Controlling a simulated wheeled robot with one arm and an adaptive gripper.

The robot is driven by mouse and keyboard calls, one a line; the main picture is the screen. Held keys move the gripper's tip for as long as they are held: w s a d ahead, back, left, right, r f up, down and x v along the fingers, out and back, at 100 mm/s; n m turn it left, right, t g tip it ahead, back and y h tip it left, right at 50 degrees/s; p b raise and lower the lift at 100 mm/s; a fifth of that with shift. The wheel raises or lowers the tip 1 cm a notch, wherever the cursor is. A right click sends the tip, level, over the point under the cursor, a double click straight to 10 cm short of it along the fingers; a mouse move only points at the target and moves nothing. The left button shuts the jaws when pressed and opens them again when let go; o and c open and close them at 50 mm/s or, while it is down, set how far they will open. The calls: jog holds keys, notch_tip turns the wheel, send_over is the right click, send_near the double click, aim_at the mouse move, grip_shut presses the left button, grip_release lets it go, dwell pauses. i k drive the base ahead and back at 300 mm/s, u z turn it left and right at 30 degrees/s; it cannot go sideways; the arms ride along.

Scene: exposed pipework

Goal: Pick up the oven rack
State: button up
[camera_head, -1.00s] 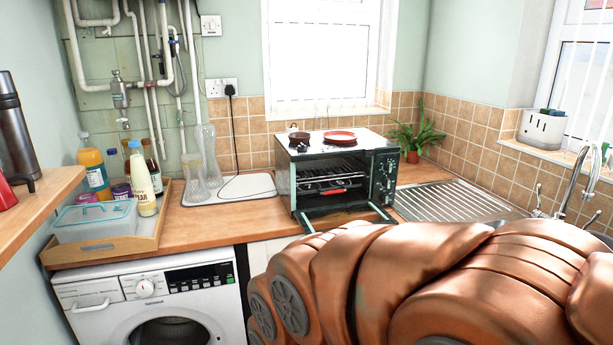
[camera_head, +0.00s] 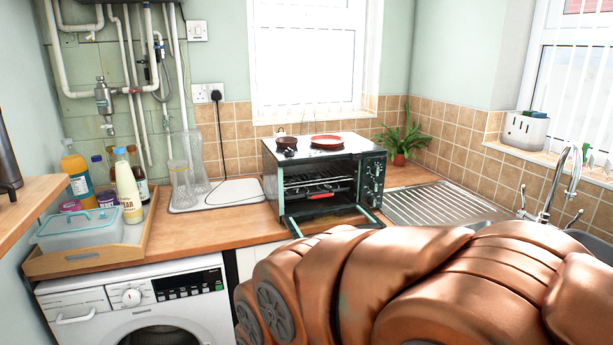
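The oven rack (camera_head: 312,181) is a set of thin metal bars inside the small countertop oven (camera_head: 372,180). The oven stands on the wooden worktop with its door (camera_head: 322,216) folded down open at the front. A red item (camera_head: 320,190) shows inside the oven, at or just below the rack; I cannot tell how it is fixed. My copper-coloured arm fills the lower right of the head view, in front of the worktop. My gripper does not show.
A dark pot (camera_head: 286,142) and a red plate (camera_head: 327,141) sit on top of the oven. Left are glass vases (camera_head: 197,165) and a wooden tray (camera_head: 92,262) with bottles and a lidded box. A sink drainer (camera_head: 435,204) and tap (camera_head: 553,185) lie right. Worktop left of the oven is partly clear.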

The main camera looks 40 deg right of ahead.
aim_at(350, 174)
jog(key=z, duration=0.05)
jog(key=k, duration=0.55)
jog(key=z, duration=0.5)
jog(key=i, duration=1.45)
jog(key=u, duration=0.05)
